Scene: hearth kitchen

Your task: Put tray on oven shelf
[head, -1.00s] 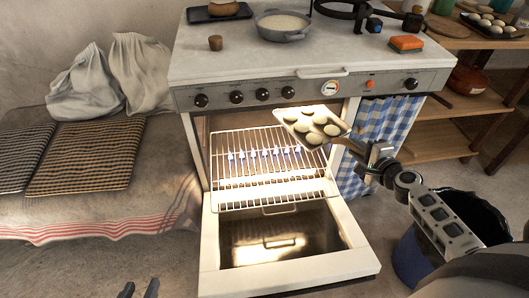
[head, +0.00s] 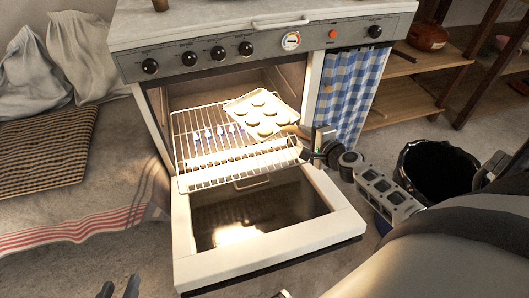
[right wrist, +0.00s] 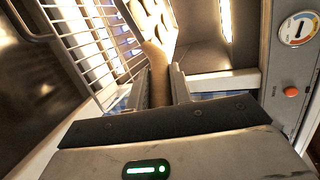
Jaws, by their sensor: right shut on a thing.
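The pale tray (head: 287,108) holds several round pieces and is over the right back part of the pulled-out wire oven shelf (head: 212,171) in the head view. I cannot tell whether it touches the wires. My right gripper (head: 309,143) is shut on the tray's brown handle, at the right of the shelf. The right wrist view shows the handle (right wrist: 157,78) between the fingers (right wrist: 160,92), with part of the tray (right wrist: 150,12) beyond and the shelf wires (right wrist: 88,45) at left. My left gripper (head: 119,288) is low at bottom left, its fingertips apart and empty.
The oven door (head: 270,245) is folded down below the shelf. The control panel (head: 262,46) is above the oven opening. A checked cloth (head: 347,92) hangs at right, with a dark bin (head: 437,172) on the floor beyond. The shelf's left part is free.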

